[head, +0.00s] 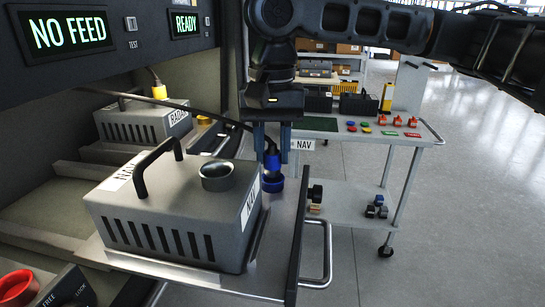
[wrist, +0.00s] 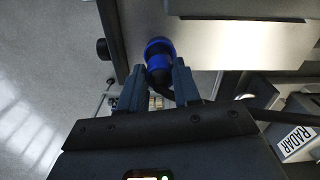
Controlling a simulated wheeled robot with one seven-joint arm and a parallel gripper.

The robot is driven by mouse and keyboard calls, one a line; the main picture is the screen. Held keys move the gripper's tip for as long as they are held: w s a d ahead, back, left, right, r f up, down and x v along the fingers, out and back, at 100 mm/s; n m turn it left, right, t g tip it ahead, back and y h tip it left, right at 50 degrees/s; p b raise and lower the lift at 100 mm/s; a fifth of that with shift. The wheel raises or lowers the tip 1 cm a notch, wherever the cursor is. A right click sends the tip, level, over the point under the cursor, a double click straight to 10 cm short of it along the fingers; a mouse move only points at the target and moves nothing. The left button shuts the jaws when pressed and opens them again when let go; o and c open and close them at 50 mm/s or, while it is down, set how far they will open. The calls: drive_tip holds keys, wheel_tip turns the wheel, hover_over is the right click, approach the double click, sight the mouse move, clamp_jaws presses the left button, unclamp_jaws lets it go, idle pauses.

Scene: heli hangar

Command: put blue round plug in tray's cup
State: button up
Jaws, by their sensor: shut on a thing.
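My gripper (head: 272,150) points down beside the grey NAV unit and is shut on the blue round plug (head: 272,161), with a black cable running from its top to the left.
The tray's front panel and handle (head: 325,255) are to the right. A RADAR unit (head: 145,122) is behind left. A trolley (head: 375,130) with coloured parts stands beyond.

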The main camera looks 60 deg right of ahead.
sight(272, 144)
drive_tip(key=shift+f, duration=0.95)
drive_tip(key=shift+f, duration=0.1)
drive_tip(key=o, duration=1.1)
drive_tip(key=shift+c, duration=0.2)
wheel_tip(272, 144, up, 12)
drive_tip(key=shift+r+p, duration=0.15)
drive_tip(key=shift+p, duration=0.35)
